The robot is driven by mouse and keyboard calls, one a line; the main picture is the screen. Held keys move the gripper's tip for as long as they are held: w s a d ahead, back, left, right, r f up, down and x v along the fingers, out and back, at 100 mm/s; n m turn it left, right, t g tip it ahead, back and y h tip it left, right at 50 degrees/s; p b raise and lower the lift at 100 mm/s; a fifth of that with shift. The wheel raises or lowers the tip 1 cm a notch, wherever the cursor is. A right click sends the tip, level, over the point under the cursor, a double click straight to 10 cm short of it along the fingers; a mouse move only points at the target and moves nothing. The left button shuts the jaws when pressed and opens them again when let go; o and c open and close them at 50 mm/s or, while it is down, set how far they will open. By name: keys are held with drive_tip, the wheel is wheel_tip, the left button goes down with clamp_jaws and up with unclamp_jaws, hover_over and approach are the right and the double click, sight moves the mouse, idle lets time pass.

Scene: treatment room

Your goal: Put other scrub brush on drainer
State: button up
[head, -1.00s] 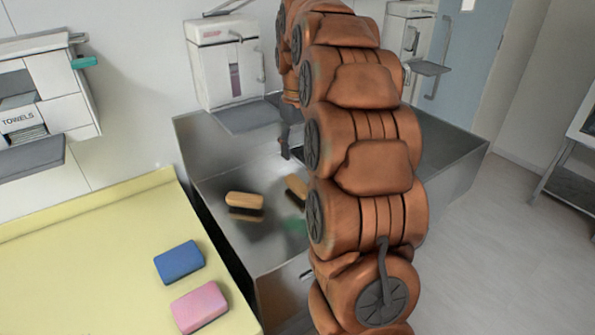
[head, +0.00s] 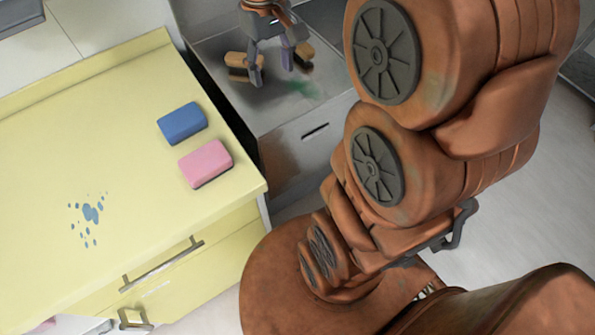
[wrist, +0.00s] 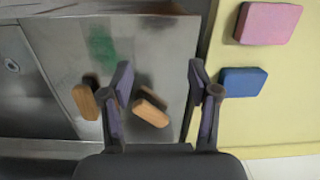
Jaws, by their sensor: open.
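Two scrub brushes with tan wooden backs and dark bristles are on the grey metal sink unit (head: 215,45). The left brush in the head view (head: 237,62) is closer to the yellow counter. It appears between and below my fingers in the wrist view (wrist: 151,111). The other brush (head: 303,52) is partly hidden by my gripper and shows outside my left finger in the wrist view (wrist: 86,101). My gripper (head: 272,76) is open, pointing down above the metal top with nothing held. I cannot tell which part of the unit is the drainer.
A yellow counter (head: 110,130) adjoins the metal unit and carries a blue sponge (head: 181,123), a pink sponge (head: 206,163) and blue splashes (head: 91,212). A green stain (head: 303,87) marks the metal top near its front edge. The counter's left part is mostly clear.

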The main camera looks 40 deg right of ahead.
drive_tip(key=s+a+f, duration=0.3)
drive_tip(key=s, duration=0.6)
drive_tip(key=s+a+f+g, duration=0.1)
drive_tip(key=s+a+f, duration=0.3)
drive_tip(key=s, duration=0.5)
drive_tip(key=shift+a+f, duration=0.15)
drive_tip(key=shift+a, duration=0.15)
wheel_tip(320, 180, up, 4)
drive_tip(key=p, duration=0.3)
drive_tip(key=shift+f+p, duration=0.15)
drive_tip(key=shift+p, duration=0.2)
drive_tip(key=shift+c, duration=0.4)
